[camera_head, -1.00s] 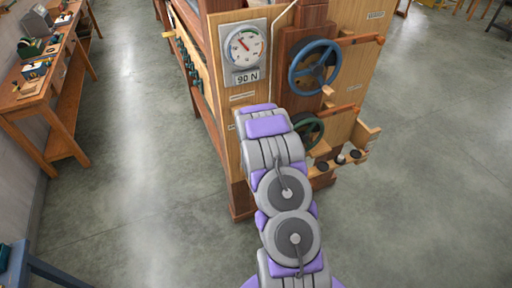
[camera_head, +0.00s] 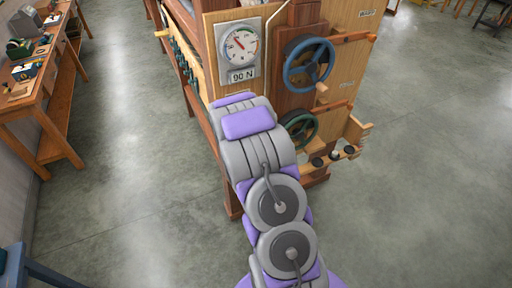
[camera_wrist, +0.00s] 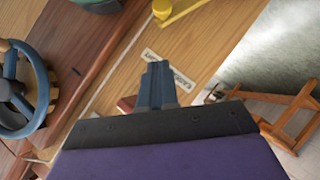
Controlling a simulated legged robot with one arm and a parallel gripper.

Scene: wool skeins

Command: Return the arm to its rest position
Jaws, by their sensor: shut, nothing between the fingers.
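My gripper (camera_wrist: 157,86) shows in the wrist view as dark blue-grey fingers held together, with nothing between them. They point toward the wooden panel (camera_wrist: 190,45) of the machine, which carries a white label just beyond the fingertips. I cannot tell the exact gap to the panel. In the head view my purple and grey arm (camera_head: 262,165) reaches up from the bottom toward the machine's front. It hides the gripper and the lower part of the panel there.
The wooden machine has a dial gauge (camera_head: 240,46) reading "90 N", a blue handwheel (camera_head: 309,64), a green handwheel (camera_head: 299,127) and a small shelf (camera_head: 345,152). A wooden workbench (camera_head: 40,100) stands at left. A blue-grey table corner (camera_head: 40,272) is at lower left. Floor at right is clear.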

